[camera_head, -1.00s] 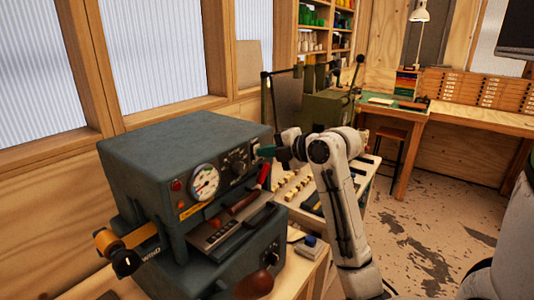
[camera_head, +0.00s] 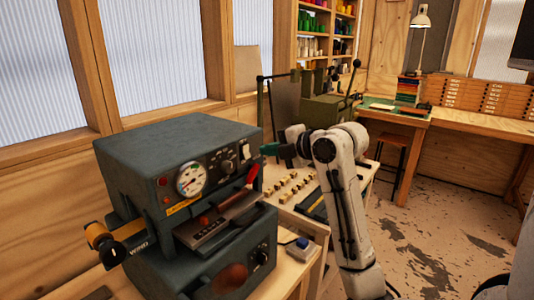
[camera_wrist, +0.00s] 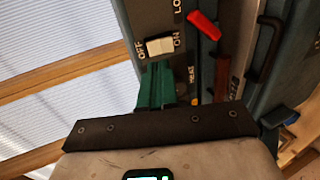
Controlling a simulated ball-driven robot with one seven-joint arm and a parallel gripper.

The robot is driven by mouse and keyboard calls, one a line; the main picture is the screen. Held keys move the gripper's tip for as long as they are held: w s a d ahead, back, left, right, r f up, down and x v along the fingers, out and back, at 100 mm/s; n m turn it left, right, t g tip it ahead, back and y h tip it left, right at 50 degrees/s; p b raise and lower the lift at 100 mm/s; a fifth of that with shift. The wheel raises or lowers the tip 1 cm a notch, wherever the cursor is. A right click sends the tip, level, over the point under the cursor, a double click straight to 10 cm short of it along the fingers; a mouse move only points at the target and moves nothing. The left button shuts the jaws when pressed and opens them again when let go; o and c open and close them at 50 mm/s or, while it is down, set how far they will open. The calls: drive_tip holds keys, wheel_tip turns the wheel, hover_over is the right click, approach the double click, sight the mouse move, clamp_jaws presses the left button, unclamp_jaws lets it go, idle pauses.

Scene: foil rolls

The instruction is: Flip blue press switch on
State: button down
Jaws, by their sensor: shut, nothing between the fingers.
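The blue-grey press (camera_head: 140,150) stands on a bench at the left, with a gauge and knobs on its front. Its pale switch (camera_head: 245,150) sits near the right end of the front panel. In the wrist view the switch (camera_wrist: 159,46) lies between the words OFF and ON; I cannot tell which way it is tipped. My gripper (camera_head: 266,149), with green fingers, is shut and empty, just right of the switch in the head view. In the wrist view the fingertips (camera_wrist: 157,68) appear just below the switch; contact is not evident.
A red-handled lever (camera_head: 253,174) is beside the switch on the press, also in the wrist view (camera_wrist: 204,24). A small blue-topped box (camera_head: 299,249) lies on the bench.

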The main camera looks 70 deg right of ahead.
drive_tip(key=b+v, duration=0.1)
drive_tip(key=v, duration=0.7)
drive_tip(key=shift+r+b, duration=0.2)
drive_tip(key=shift+b, duration=0.15)
drive_tip(key=shift+s+d+f+b, duration=0.1)
drive_tip(key=shift+d+f+b, duration=0.1)
drive_tip(key=shift+b, duration=0.4)
